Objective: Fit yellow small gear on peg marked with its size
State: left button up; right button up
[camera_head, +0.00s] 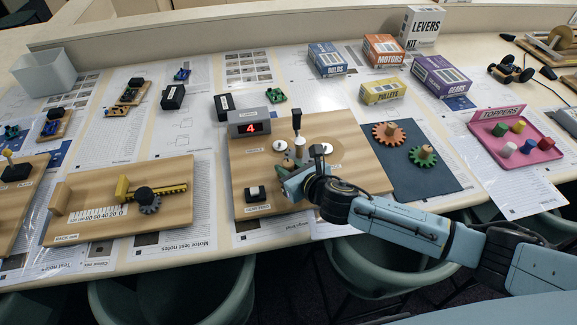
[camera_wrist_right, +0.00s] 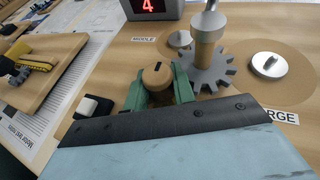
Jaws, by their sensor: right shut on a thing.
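My right gripper (camera_head: 290,184) is low over the wooden gear board (camera_head: 246,170). In the right wrist view its green fingers (camera_wrist_right: 160,88) are shut on a round wooden knob (camera_wrist_right: 157,74) with a dark slot on top. Any gear under this knob is hidden by the fingers, so I see no yellow there. A metal peg (camera_wrist_right: 180,39) stands by the MIDDLE label, and another (camera_wrist_right: 268,65) is near the LARGE label. No small-size label is readable. A grey gear (camera_wrist_right: 211,76) with a wooden post sits between these pegs. My left gripper is not in view.
A display (camera_head: 250,127) reading 4 stands at the board's back edge, with a black and white switch (camera_head: 255,194) in front. Orange (camera_head: 388,135) and green (camera_head: 423,156) gears lie on a dark blue mat (camera_head: 424,183) to the right. Another wooden board (camera_head: 90,222) is at left.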

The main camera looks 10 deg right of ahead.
jog(key=o, duration=0.7)
jog(key=shift+o, duration=0.2)
jog(key=shift+d, duration=0.1)
jog(key=p+v, duration=0.2)
jog(key=v, duration=0.1)
jog(key=shift+w, duration=0.1)
jog(key=shift+p+v, duration=1.7)
jog(key=shift+v, duration=0.95)
jog(key=shift+p+v, duration=0.65)
jog(key=shift+v, duration=0.75)
jog(key=shift+f, duration=0.1)
